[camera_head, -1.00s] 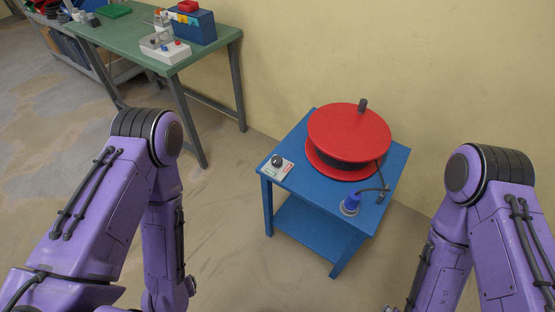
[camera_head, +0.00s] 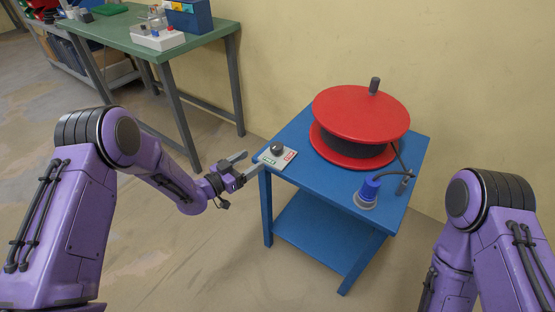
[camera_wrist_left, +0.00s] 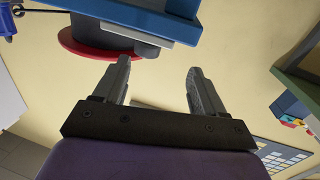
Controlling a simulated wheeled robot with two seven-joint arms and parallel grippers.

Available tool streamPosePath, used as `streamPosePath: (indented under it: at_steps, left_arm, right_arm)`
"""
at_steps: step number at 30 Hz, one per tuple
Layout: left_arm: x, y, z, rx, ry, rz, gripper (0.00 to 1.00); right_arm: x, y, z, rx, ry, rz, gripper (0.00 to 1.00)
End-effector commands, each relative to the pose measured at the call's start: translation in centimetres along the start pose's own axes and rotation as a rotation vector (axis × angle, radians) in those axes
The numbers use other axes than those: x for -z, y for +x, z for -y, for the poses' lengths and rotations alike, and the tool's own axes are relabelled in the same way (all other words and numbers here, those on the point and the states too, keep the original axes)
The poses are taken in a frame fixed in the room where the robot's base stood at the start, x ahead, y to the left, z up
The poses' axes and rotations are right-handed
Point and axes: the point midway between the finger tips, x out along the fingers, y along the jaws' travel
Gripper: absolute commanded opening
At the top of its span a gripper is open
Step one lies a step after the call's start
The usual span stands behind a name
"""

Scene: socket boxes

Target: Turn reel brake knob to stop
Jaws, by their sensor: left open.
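The brake knob (camera_head: 277,149) is a dark round knob on a small light plate (camera_head: 270,158) with green and red labels, at the left corner of the blue table. The red cable reel (camera_head: 362,115) stands behind it to the right. My left gripper (camera_head: 252,162) is open and empty just left of the plate, its fingers pointing at the knob. In the left wrist view its fingers (camera_wrist_left: 158,75) are spread, with the blue table edge and part of the red reel beyond, upside down. Contact with the knob cannot be told. My right gripper is out of view.
The blue table (camera_head: 318,188) stands by the wall, with a blue plug (camera_head: 368,190) at its front right. A green workbench (camera_head: 110,30) with a blue box (camera_head: 190,15) is at the back left. Floor between them is clear.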

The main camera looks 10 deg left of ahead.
Motion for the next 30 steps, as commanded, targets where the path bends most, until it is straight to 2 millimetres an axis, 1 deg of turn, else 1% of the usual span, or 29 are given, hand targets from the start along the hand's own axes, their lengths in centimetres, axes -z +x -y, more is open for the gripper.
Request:
streamPosePath:
  at_steps: [1,3,5,8,12,15,18,22,29,30]
  left_arm:
    - [0.8,0.3,-0.5,-0.043,0.036,-0.015,0.71]
    - [1.0,0.5,-1.1,-0.078,0.060,-0.025,0.71]
    - [1.1,1.0,-1.2,-0.077,0.073,-0.030,0.71]
    - [1.1,2.8,-1.4,-0.078,0.072,-0.029,0.71]
    - [1.1,6.1,-1.7,-0.078,0.071,-0.028,0.71]
    - [1.1,8.2,-1.8,-0.077,0.071,-0.027,0.71]
    - [1.1,9.7,-1.9,-0.075,0.070,-0.026,0.71]
    - [1.1,10.6,-2.0,-0.075,0.068,-0.025,0.71]
    - [1.1,10.8,-2.0,-0.074,0.067,-0.025,0.71]
    - [1.1,10.8,-2.0,-0.074,0.067,-0.025,0.64]
  right_arm:
    - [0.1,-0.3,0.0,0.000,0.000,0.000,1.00]
    - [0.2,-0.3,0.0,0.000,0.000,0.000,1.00]
    - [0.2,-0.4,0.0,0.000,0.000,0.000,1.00]
    - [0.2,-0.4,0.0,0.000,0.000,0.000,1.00]
    - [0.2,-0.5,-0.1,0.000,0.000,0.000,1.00]
    - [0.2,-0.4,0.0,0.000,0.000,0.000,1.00]
    - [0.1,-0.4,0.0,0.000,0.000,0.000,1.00]
    - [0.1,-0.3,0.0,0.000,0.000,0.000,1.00]
    - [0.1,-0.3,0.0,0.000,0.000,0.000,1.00]
    - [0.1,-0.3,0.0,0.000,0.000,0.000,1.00]
